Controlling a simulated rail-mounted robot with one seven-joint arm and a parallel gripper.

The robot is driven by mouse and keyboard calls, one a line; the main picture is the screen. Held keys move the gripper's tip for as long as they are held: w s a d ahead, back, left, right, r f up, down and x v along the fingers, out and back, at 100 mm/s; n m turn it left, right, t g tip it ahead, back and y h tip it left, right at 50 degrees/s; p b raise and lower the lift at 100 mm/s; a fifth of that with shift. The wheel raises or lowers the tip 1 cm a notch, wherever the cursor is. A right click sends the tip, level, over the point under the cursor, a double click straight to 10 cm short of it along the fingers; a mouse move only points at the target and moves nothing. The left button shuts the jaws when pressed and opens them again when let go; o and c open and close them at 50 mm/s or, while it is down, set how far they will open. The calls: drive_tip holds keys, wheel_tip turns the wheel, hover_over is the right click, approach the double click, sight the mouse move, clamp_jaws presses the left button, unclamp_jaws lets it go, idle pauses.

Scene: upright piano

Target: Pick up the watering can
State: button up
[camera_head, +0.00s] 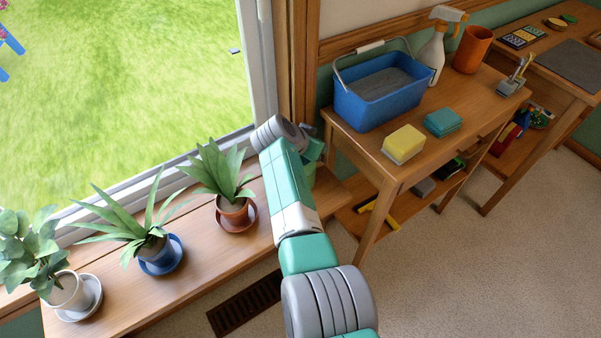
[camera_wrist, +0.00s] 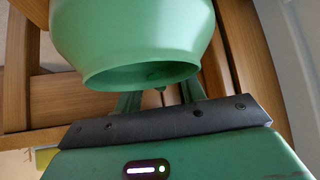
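A green vessel, which I take to be the watering can (camera_wrist: 135,40), fills the upper middle of the wrist view, close to the camera. Its rounded body and open rim face me; no spout or handle can be made out. In the head view, a bit of green (camera_head: 309,172) shows behind my arm at the right end of the window bench, and the rest is hidden. My gripper (camera_wrist: 160,100) is at the rim's lower edge in the wrist view. Its two green fingers stand apart, with their tips partly hidden by the vessel. I see nothing clamped between them.
Potted plants, including one in a terracotta pot (camera_head: 232,210), line the wooden window bench (camera_head: 195,262) to the left. A wooden table (camera_head: 388,165) with a blue bucket (camera_head: 380,104), sponges and a spray bottle (camera_head: 433,50) stands close on the right. The carpet (camera_head: 480,270) is clear.

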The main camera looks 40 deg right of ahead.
drive_tip(key=shift+c, duration=0.4)
clamp_jaws()
drive_tip(key=shift+r, duration=0.1)
